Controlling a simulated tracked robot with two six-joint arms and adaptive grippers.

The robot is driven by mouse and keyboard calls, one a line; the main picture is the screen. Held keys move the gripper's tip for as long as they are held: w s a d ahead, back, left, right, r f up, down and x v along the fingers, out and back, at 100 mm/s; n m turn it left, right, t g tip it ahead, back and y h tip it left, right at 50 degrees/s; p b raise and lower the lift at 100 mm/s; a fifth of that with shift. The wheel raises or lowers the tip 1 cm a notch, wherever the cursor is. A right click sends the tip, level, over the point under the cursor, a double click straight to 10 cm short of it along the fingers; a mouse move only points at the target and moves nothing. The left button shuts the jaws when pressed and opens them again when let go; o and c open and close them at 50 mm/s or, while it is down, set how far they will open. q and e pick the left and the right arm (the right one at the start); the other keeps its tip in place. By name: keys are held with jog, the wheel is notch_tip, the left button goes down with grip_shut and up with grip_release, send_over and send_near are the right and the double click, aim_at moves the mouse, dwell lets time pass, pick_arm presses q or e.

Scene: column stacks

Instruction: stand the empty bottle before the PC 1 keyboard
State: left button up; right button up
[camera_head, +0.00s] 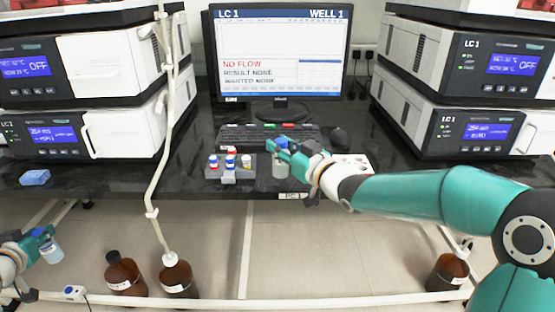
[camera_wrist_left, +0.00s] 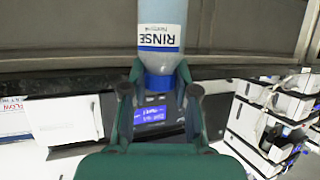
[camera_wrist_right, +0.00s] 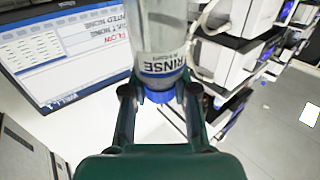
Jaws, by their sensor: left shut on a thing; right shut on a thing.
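My right gripper (camera_head: 283,147) is shut on a clear bottle (camera_head: 280,169) with a blue cap and a RINSE label. It holds the bottle upright by the cap, at the front of the black bench, before the keyboard (camera_head: 262,135). In the right wrist view this bottle (camera_wrist_right: 162,35) looks clear and empty. I cannot tell whether its base touches the bench. My left gripper (camera_head: 42,236) is shut on another RINSE bottle (camera_head: 51,251), off the bench at the lower left. In the left wrist view that bottle (camera_wrist_left: 162,20) looks filled with pale bluish liquid.
A grey vial rack (camera_head: 232,177) with several capped vials stands just left of the clear bottle. A white tray (camera_head: 366,158) lies partly behind my right gripper. The monitor (camera_head: 282,50), mouse (camera_head: 338,137) and blue sponge (camera_head: 34,177) are on the bench. Brown bottles (camera_head: 125,275) stand below.

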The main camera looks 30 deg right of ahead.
jog(key=shift+f, duration=1)
jog(key=shift+f+b, duration=0.1)
jog(key=shift+b, duration=0.2)
jog(key=o, duration=0.8)
jog(key=shift+o, duration=0.2)
jog(key=s+d+p, duration=0.1)
jog(key=s, duration=1.1)
